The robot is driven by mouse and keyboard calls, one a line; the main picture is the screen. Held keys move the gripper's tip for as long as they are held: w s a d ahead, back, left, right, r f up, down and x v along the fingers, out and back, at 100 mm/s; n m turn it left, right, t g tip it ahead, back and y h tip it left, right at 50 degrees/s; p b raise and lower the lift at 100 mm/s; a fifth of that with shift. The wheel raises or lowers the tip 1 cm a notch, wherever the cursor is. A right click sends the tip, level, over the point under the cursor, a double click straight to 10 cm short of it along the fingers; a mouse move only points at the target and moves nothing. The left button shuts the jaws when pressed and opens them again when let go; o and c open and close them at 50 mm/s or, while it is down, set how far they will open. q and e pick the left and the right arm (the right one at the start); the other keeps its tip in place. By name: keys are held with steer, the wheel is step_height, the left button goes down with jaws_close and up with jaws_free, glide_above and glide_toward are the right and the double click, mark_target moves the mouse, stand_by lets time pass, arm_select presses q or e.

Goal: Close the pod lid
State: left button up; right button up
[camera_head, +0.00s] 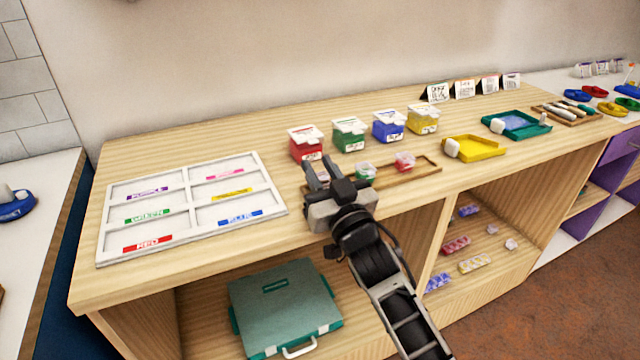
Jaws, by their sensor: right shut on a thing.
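My right gripper (321,170) is over the left end of a narrow wooden tray (426,170) on the wooden counter. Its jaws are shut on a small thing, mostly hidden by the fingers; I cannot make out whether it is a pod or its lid. Two small clear pods stand in the tray to the right of the gripper: one with green contents (365,171) and one with red contents (404,161). Whether their lids are fully closed is too small to tell. My left gripper is not in view.
Behind the tray stand red (306,144), green (349,135), blue (388,127) and yellow (423,120) lidded boxes. A white sorting board (188,194) with colour labels lies left. A yellow tray (483,150) is right. A teal case (284,305) sits on the shelf below.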

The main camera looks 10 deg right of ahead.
steer(key=o, duration=1)
steer(key=v, duration=1.6)
steer(key=shift+b, duration=0.3)
